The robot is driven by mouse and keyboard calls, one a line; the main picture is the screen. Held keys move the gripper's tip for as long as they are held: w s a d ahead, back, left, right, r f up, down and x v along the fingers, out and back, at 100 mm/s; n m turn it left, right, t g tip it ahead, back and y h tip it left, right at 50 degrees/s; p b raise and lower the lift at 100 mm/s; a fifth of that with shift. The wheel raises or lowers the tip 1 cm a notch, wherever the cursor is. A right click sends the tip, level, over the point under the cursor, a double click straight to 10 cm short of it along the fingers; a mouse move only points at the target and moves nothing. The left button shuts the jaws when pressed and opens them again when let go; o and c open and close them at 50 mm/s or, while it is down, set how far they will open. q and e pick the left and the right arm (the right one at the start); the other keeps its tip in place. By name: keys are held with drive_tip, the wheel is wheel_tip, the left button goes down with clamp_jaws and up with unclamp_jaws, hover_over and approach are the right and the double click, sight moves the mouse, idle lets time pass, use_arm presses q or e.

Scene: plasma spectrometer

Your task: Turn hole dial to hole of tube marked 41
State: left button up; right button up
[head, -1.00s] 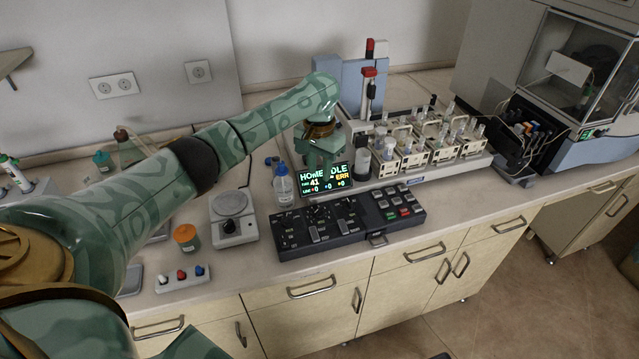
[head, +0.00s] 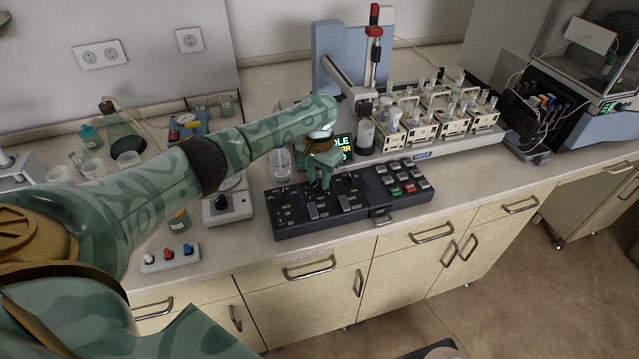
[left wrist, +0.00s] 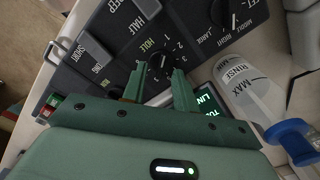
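The black control panel (head: 290,217) lies on the bench with knobs, sliders and buttons. My left gripper (head: 319,184) points down over its left half. In the left wrist view the two green fingers (left wrist: 160,70) are open, with the dark HOLE dial (left wrist: 156,61) between or just beyond their tips; contact cannot be told. Small numbers ring the dial, and its exact setting is unclear. The display (head: 343,148) behind the panel is mostly hidden by my gripper. Racks with tubes (head: 450,118) stand behind the panel; the tube marks are too small to read. My right gripper is not in view.
A wash bottle (head: 281,163) stands just behind the panel, near my left gripper. A stirrer-like device (head: 228,205) is left of the panel. An autosampler arm with a red top (head: 374,30) rises behind. The bench front is clear right of the panel.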

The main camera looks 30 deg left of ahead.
use_arm(q)
drive_tip(key=shift+f, duration=0.4)
clamp_jaws()
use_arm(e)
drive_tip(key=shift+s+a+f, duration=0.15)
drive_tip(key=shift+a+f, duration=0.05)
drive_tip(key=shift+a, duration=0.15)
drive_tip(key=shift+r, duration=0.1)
